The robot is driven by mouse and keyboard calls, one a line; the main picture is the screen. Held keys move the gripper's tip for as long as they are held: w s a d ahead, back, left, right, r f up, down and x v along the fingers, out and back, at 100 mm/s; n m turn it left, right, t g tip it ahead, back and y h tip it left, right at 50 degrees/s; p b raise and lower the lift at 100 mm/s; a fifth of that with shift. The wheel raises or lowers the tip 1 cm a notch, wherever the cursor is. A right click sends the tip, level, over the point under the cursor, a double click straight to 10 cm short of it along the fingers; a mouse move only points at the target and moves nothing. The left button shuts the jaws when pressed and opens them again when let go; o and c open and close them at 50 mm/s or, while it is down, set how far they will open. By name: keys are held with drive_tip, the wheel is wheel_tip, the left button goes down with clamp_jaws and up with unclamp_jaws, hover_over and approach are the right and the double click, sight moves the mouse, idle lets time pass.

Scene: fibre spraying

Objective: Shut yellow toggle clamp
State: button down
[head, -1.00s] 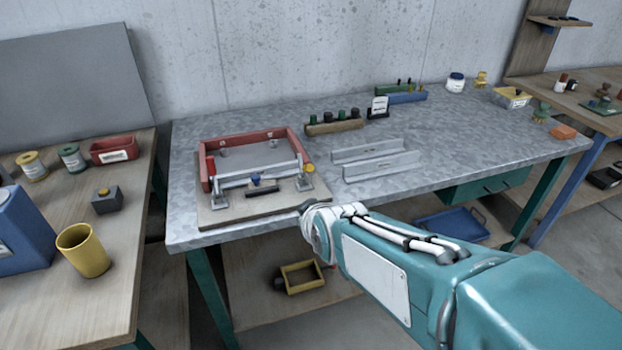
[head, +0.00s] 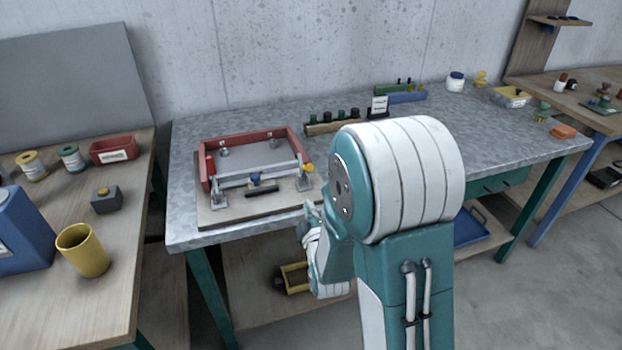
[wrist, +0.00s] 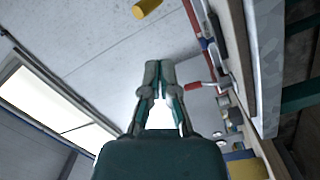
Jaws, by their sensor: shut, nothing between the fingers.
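The yellow toggle clamp (head: 308,169) stands at the right front corner of the red frame fixture (head: 296,140) on the metal bench. Its yellow grip stands up above its metal base. In the wrist view a yellow cylinder (wrist: 146,8), apparently its grip, shows at the top edge, cut off by the frame. My gripper (wrist: 160,68) is shut and empty, its fingertips together, apart from the yellow grip. In the head view my arm hides most of the gripper, at the bench's front edge just below the clamp.
A red-handled clamp (head: 210,166) stands at the fixture's left, and a blue-tipped one (head: 256,180) at its front middle. The red handle also shows in the wrist view (wrist: 194,86). A wooden block with dark knobs (head: 335,127) stands behind. A side bench with a yellow cup (head: 82,252) is at left.

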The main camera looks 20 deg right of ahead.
drive_tip(key=shift+s+d+f+n+t+h, duration=0.2)
drive_tip(key=shift+s+f+n+t+h, duration=0.1)
drive_tip(key=shift+s+f+n+t, duration=0.35)
drive_tip(key=shift+s+d+f+n+t+h, duration=0.2)
drive_tip(key=shift+s+f+n+t+h, duration=0.1)
drive_tip(key=shift+s+f+n+t, duration=0.35)
drive_tip(key=shift+s+d+f+n+t+h, duration=0.2)
drive_tip(key=shift+s+f+n+t+h, duration=0.1)
drive_tip(key=shift+s+f+n+t, duration=0.35)
drive_tip(key=shift+w+r, duration=0.1)
approach(305, 167)
drive_tip(key=d+x, duration=0.1)
drive_tip(key=x, duration=0.5)
drive_tip(key=shift+s+r, duration=0.25)
drive_tip(key=shift+r, duration=0.15)
